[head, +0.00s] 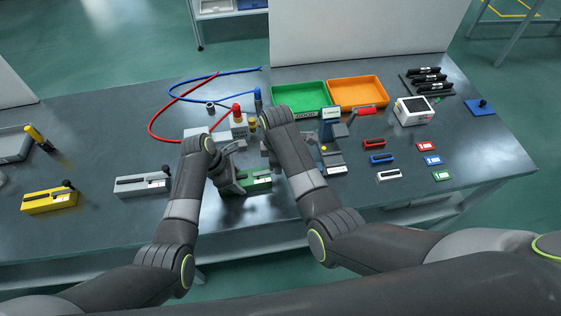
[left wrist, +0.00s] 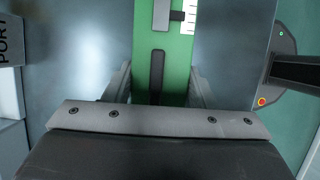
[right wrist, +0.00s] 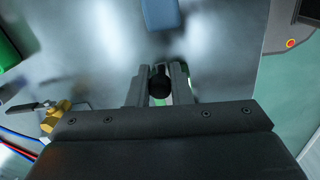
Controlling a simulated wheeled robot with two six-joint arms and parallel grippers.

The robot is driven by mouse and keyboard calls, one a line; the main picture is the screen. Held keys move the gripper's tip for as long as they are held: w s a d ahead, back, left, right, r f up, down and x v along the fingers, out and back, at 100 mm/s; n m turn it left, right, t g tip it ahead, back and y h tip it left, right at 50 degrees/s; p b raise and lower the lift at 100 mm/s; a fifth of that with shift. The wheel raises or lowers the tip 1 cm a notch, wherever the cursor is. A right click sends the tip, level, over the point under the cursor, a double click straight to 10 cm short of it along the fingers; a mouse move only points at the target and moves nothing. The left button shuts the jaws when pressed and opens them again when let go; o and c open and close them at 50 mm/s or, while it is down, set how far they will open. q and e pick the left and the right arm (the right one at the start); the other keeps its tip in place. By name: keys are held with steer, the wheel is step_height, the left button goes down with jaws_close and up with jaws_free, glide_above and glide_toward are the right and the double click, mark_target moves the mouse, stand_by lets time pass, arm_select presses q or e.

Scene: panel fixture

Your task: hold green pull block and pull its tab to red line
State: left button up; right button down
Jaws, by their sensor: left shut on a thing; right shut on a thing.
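The green pull block (head: 258,186) lies near the table's front edge in the head view, partly hidden by my arms. In the left wrist view, the block (left wrist: 181,55) has a dark slot, a grey slider and a white scale. My left gripper (head: 232,184) is shut on the block, with its fingers along both sides in the left wrist view (left wrist: 157,88). My right gripper (right wrist: 159,82) is shut on the black knob (right wrist: 159,88) of the tab, with some green below it. The red line cannot be made out.
A grey block (head: 130,187) and a yellow block (head: 38,203) with black knobs stand to the left. Behind are a fixture with red and blue cables (head: 165,106), a green tray (head: 300,93) and an orange tray (head: 357,91). Small colored pieces (head: 381,158) lie right.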

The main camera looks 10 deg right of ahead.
steer(key=shift+a, duration=0.35)
steer(key=c, duration=1.2)
jaws_free()
steer(key=shift+c, duration=0.2)
step_height(320, 180, up, 12)
steer(key=shift+s, duration=0.3)
arm_select(q)
steer(key=o, duration=1.3)
